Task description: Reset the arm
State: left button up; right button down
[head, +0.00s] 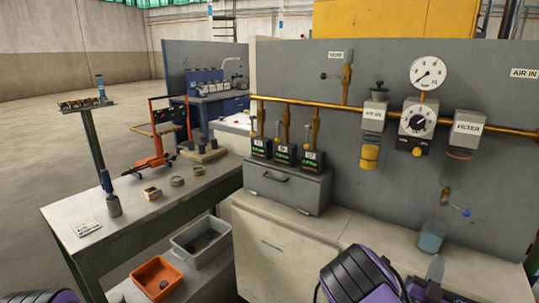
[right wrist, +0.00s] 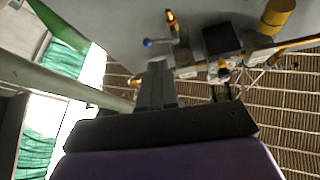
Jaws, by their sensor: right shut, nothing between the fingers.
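Only a purple bit of my left arm shows at the lower left edge; my left gripper is out of view.
A grey panel (head: 290,70) carries a brass pipe, a pressure gauge (head: 428,72), a filter (head: 466,128) and a blue-tipped drain valve (head: 455,206). A grey drawer box (head: 287,190) stands on the cabinet. A green bench (head: 130,222), an orange bin (head: 158,278) and a grey bin (head: 202,242) are left.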

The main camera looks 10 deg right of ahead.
jog(key=s+a+f+n+g+y, duration=0.2)
jog(key=s+f+g+y, duration=0.15)
jog(key=f, duration=0.55)
jog(key=s+a+f+n+g+y, duration=0.25)
jog(key=s+f+y, duration=0.2)
jog(key=f, duration=0.45)
jog(key=s+a+f+n+g+y+p, duration=0.1)
jog(key=s+a+f+g+y, duration=0.2)
jog(key=s+a+f, duration=0.3)
jog(key=s+a+y, duration=0.1)
jog(key=s, duration=0.2)
jog(key=shift+f, duration=0.35)
jog(key=c, duration=1.6)
grip_release()
jog(key=s+a+g+y, duration=0.1)
jog(key=s+a, duration=0.1)
jog(key=a, duration=0.1)
jog(key=s+a+f+g+y, duration=0.1)
jog(key=s+a, duration=0.2)
jog(key=s+a+g+y+p, duration=0.1)
jog(key=s+a, duration=0.2)
jog(key=shift+s+a+f+n, duration=0.1)
jog(key=shift+f+n, duration=0.15)
jog(key=shift+f, duration=0.05)
jog(key=shift+c, duration=0.2)
jog(key=o, duration=0.4)
jog(key=shift+s+a, duration=0.15)
jog(key=shift+a, duration=0.15)
jog(key=shift+d, duration=0.1)
